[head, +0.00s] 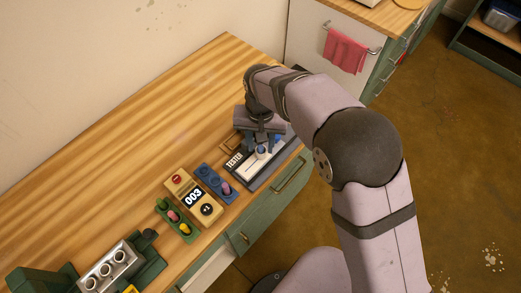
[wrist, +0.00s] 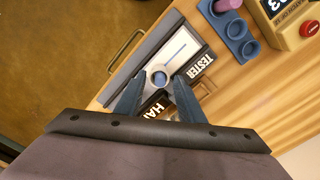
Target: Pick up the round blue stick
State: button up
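A round blue piece (wrist: 159,78), seen from above, sits in a pale ring on the tester (wrist: 182,47). It looks like the top of the round blue stick, but its length is hidden. In the head view a small blue-topped piece (head: 261,149) stands on the tester (head: 235,160), just below my gripper (head: 268,138). In the wrist view the two fingers of my gripper (wrist: 155,88) are apart and point at the tester, one on each side of the ring. Nothing shows held between them.
Left of the tester in the head view are a blue holder (head: 209,176) with a pink stick (head: 226,188), a tan box (head: 181,187) reading 003, and a green holder (head: 163,212) with pink and yellow sticks. The back of the wooden table (head: 150,130) is clear.

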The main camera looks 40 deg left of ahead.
grip_shut()
jog(key=shift+r, duration=0.15)
